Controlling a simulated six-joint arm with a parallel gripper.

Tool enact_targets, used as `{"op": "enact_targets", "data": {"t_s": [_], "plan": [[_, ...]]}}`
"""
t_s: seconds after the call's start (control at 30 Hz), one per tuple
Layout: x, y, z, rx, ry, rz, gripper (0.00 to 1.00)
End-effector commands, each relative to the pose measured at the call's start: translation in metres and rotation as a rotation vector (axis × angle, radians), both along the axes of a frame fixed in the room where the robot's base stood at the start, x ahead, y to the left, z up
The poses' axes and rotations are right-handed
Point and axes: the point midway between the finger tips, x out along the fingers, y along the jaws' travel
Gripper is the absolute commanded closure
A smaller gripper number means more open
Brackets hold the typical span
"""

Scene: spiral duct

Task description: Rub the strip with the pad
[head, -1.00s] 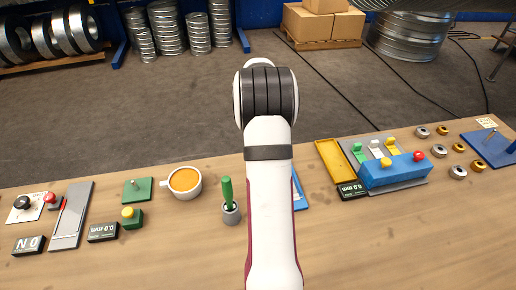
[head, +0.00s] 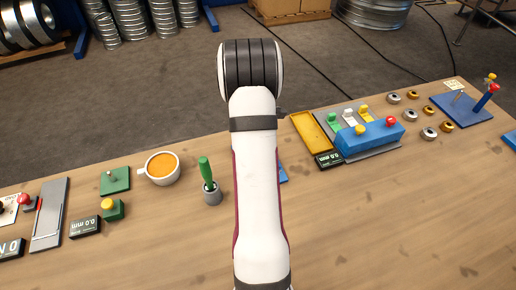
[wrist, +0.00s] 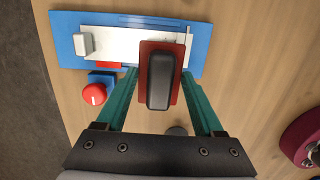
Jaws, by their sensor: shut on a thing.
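In the wrist view, my gripper (wrist: 158,80) has green fingers on either side of a pad (wrist: 160,80), a red plate with a black handle, and is shut on it. The pad overlaps the right part of a silver strip (wrist: 120,44) lying on a blue base (wrist: 64,40). Whether the pad touches the strip cannot be told. A grey block (wrist: 84,44) sits at the strip's left end. In the head view my arm hides the gripper, pad and strip; only an edge of the blue base (head: 283,173) shows.
A red button on a blue box (wrist: 93,94) stands close to the base. In the head view, a green-handled tool in a grey cup (head: 209,185) and an orange-filled mug (head: 162,168) stand left of my arm. A blue fixture (head: 368,138) and yellow tray (head: 312,131) are to the right.

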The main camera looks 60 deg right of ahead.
Motion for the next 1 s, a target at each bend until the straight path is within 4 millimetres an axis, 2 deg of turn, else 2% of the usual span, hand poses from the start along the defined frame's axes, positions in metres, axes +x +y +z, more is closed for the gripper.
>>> {"op": "enact_targets", "data": {"t_s": [0.23, 0.87, 1.0], "plan": [[-0.001, -0.001, -0.027, 0.001, 0.001, 0.000, 0.75], [-0.042, -0.043, -0.026, -0.002, 0.000, -0.002, 0.75], [-0.034, -0.035, -0.026, -0.001, 0.000, 0.003, 0.75]]}}
